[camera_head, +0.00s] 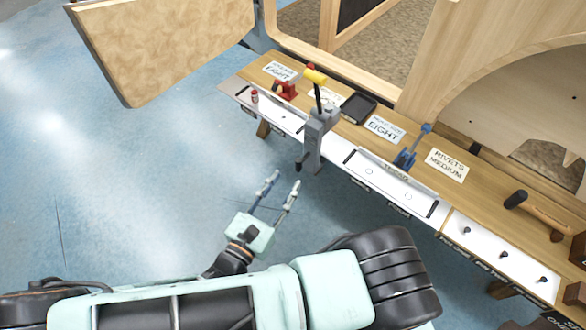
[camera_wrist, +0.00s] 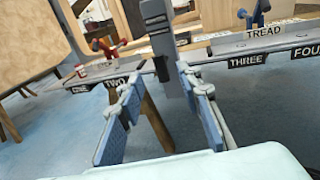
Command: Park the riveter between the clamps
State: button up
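A tall grey tool with a yellow-ended black lever (camera_head: 314,130) stands upright at the bench's front edge; I take it for the riveter. It also shows in the wrist view (camera_wrist: 158,20), beyond my fingers. A red clamp-like tool (camera_head: 287,91) is to its left and a blue one (camera_head: 405,158) to its right; they also show in the wrist view, red (camera_wrist: 106,46) and blue (camera_wrist: 258,14). I cannot tell for certain that these are the clamps. My gripper (camera_head: 283,180) is open and empty, in front of the bench; its spread fingers (camera_wrist: 159,75) point toward the grey tool without touching it.
The wooden bench (camera_head: 340,124) has white front strips. A black tray (camera_head: 357,108), a small red-and-white item (camera_head: 254,96), label cards (camera_head: 446,164) and a hammer (camera_head: 538,213) lie on it. A wooden panel (camera_head: 165,40) hangs at upper left. The blue floor in front is clear.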

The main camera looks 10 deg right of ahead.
jog(key=v, duration=0.4)
dwell(0.5)
